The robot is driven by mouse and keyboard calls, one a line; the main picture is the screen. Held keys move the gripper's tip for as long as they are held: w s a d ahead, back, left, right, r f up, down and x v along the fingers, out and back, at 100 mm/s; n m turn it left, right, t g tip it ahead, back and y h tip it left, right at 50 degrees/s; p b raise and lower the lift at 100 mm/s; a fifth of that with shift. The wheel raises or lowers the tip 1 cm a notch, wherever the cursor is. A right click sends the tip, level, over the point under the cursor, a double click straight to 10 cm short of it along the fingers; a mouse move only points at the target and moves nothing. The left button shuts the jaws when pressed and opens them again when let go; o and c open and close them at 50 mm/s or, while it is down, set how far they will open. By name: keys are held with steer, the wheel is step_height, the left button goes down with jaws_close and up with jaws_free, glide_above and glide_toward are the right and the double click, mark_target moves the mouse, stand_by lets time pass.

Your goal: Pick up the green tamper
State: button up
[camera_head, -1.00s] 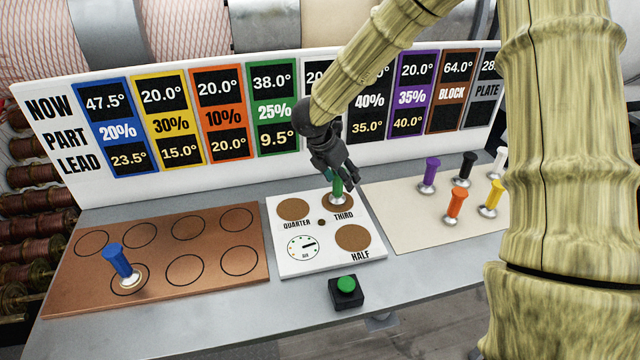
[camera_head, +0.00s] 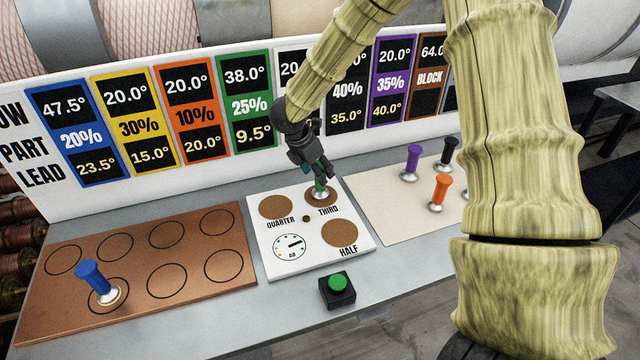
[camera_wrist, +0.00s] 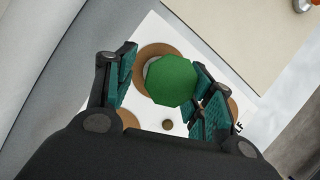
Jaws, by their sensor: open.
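The green tamper (camera_head: 320,188) stands upright on the THIRD pad of the white board (camera_head: 268,268). My gripper (camera_head: 318,170) is above and around the tamper's handle, coming down from the back left. In the wrist view the fingers are open, with a gap on the left side of the top and the right finger close to it; I cannot tell whether that finger touches. The tamper's metal base shows only in part.
A blue tamper (camera_head: 96,281) stands on the brown tray (camera_head: 60,303) at left. Purple (camera_head: 411,160), orange (camera_head: 439,190) and black (camera_head: 448,152) tampers stand on the cream mat (camera_head: 385,225). A green button (camera_head: 338,283) sits in front. The sign panel (camera_head: 215,90) rises behind.

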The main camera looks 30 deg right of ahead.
steer(key=shift+s+d+f+p, duration=0.2)
steer(key=shift+d+f+p, duration=0.2)
steer(key=shift+f+p, duration=0.15)
steer(key=shift+p+x, duration=0.65)
steer(key=shift+x, duration=1.3)
steer(key=shift+s, duration=0.1)
jaws_close()
